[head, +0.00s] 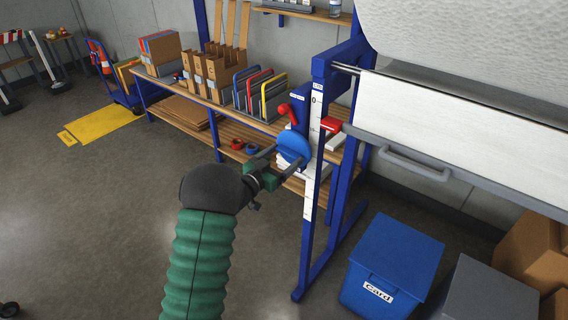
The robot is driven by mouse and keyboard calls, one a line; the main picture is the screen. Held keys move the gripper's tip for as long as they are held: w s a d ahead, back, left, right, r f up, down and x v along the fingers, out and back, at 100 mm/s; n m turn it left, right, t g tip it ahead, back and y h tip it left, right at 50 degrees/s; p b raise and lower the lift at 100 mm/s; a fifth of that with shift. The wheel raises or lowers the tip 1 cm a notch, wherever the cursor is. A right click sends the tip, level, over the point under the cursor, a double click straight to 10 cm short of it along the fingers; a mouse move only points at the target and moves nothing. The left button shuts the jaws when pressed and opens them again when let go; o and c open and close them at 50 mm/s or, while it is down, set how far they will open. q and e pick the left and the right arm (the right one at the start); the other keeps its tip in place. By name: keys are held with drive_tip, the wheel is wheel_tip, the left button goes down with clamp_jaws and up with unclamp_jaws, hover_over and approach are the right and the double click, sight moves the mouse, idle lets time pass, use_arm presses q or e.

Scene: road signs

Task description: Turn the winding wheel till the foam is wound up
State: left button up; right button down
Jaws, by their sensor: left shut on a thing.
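The blue winding wheel (294,147) sits on the side of a blue upright frame, left of the marked white scale. My left gripper (284,160) reaches it from the left and is shut at its lower edge; the exact contact is partly hidden by the fingers. The foam (465,38) is a thick pale roll at the top right, with a smooth white sheet (450,105) hanging below it. A red pointer (331,125) stands beside the scale, a little below its 0 mark. My right gripper is out of view.
A red lever (286,112) is just above the wheel. A grey bar with a handle (414,166) runs along the sheet's lower edge. A blue bin labelled Card (395,262) stands right of the frame's foot. A bench (222,108) is behind; open floor lies left.

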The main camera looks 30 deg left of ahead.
use_arm(q)
drive_tip(key=m+b, duration=0.3)
drive_tip(key=m, duration=0.1)
drive_tip(key=m+b, duration=0.4)
drive_tip(key=f+m+b, duration=0.1)
drive_tip(key=m+b, duration=0.7)
drive_tip(key=shift+r, duration=0.1)
idle(0.5)
drive_tip(key=o, duration=1.3)
drive_tip(key=shift+r, duration=0.2)
drive_tip(key=shift+s, duration=0.1)
